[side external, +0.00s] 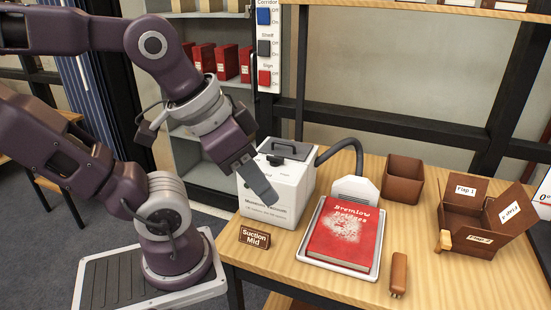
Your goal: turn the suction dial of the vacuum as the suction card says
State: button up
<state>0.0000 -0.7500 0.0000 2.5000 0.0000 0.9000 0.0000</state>
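The suction card (255,237) is a small brown sign in front of the vacuum and reads "Suction Mid". My gripper (264,194) points down in front of the vacuum's upper left front and covers part of it. I cannot make out the suction dial or its setting. The fingers overlap in this view, so their opening is unclear.
A red book (345,236) with a pale dusty patch lies on a tray (327,263). A brown brush (398,274), an empty brown bin (403,180) and an open flapped box (478,222) stand to the right. The table's front right is clear.

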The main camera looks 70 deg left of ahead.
jog(key=shift+c, duration=0.2)
jog(key=m+g, duration=0.6)
jog(key=m, duration=0.3)
send_over(275, 156)
jog(key=f, duration=0.7)
jog(key=shift+d+f, duration=0.1)
jog(key=shift+d, duration=0.2)
jog(key=f, duration=0.6)
jog(key=shift+a+f, duration=0.3)
jog(key=shift+f, duration=0.45)
jog(key=shift+c, duration=0.2)
grip_shut()
